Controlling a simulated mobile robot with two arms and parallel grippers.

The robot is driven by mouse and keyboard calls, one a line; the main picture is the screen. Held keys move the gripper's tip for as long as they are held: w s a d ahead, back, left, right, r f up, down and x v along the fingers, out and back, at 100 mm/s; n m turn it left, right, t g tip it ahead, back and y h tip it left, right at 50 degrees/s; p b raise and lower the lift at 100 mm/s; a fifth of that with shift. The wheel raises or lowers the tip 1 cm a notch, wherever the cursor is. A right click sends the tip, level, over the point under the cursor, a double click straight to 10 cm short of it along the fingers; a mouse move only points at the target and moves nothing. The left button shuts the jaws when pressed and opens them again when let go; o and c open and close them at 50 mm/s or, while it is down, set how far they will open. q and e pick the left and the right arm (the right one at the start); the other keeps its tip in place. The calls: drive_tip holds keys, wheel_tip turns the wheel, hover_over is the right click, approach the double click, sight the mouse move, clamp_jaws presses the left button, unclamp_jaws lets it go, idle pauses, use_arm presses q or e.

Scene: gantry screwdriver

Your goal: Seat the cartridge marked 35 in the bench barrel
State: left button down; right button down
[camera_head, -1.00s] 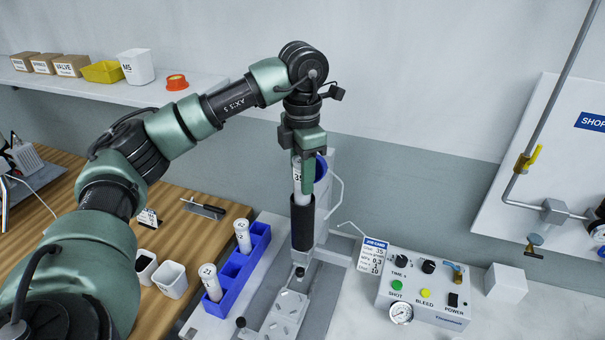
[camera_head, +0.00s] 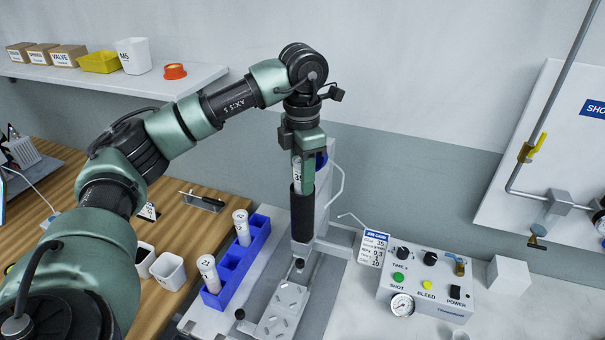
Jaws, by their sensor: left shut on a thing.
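My left gripper (camera_head: 307,160) is shut on the white cartridge marked 35 (camera_head: 297,172). It holds the cartridge upright over the black bench barrel (camera_head: 302,213). The cartridge's lower part is hidden inside the barrel's top, and its upper part shows between the fingers. The barrel stands upright on the bench fixture. A blue rack (camera_head: 238,264) to the left holds two other white cartridges, one at the back (camera_head: 242,228) and one at the front (camera_head: 209,273). My right gripper is not in view.
A control box (camera_head: 426,283) with buttons and a gauge stands right of the barrel, with a job card (camera_head: 373,247) by its back left corner. A metal plate (camera_head: 283,308) lies in front of the barrel. White cups (camera_head: 168,271) stand left of the rack.

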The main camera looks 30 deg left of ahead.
use_arm(q)
drive_tip(key=shift+f, duration=0.25)
drive_tip(key=c, duration=0.9)
unclamp_jaws()
wheel_tip(320, 180, up, 8)
drive_tip(key=shift+f, duration=0.1)
